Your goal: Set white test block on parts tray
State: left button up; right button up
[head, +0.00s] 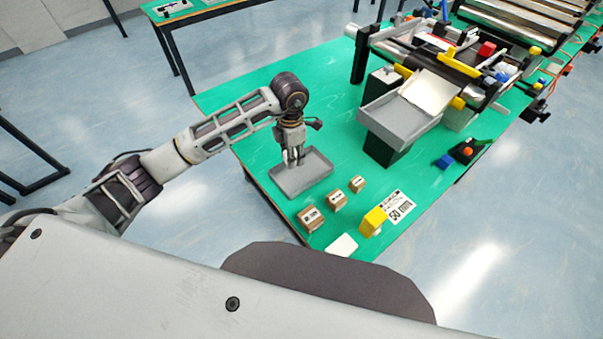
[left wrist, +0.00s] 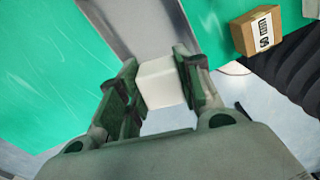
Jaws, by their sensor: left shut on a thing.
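The white test block (left wrist: 162,84) is between the fingers of my left gripper (left wrist: 160,88) in the left wrist view, and the gripper is shut on it. In the head view my left gripper (head: 293,157) points down over the grey parts tray (head: 290,185) on the green table. The block is mostly hidden by the fingers there. The tray also shows in the left wrist view (left wrist: 125,25), behind the block. I cannot tell whether the block touches the tray floor. My right gripper is not in view.
Several small cardboard boxes (head: 336,200) stand right of and in front of the tray. A yellow block (head: 373,221) and a white card (head: 342,245) lie near the table's front edge. A grey chute bin (head: 398,115) and a conveyor (head: 450,55) stand to the right.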

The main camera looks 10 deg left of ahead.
pick_arm(q)
jog(key=shift+a+n, duration=0.2)
jog(key=shift+n, duration=1.1)
send_over(292, 179)
jog(key=shift+f+p, duration=0.4)
jog(key=shift+f, duration=2.7)
jog(key=shift+f, duration=1.9)
jog(key=shift+f, duration=0.2)
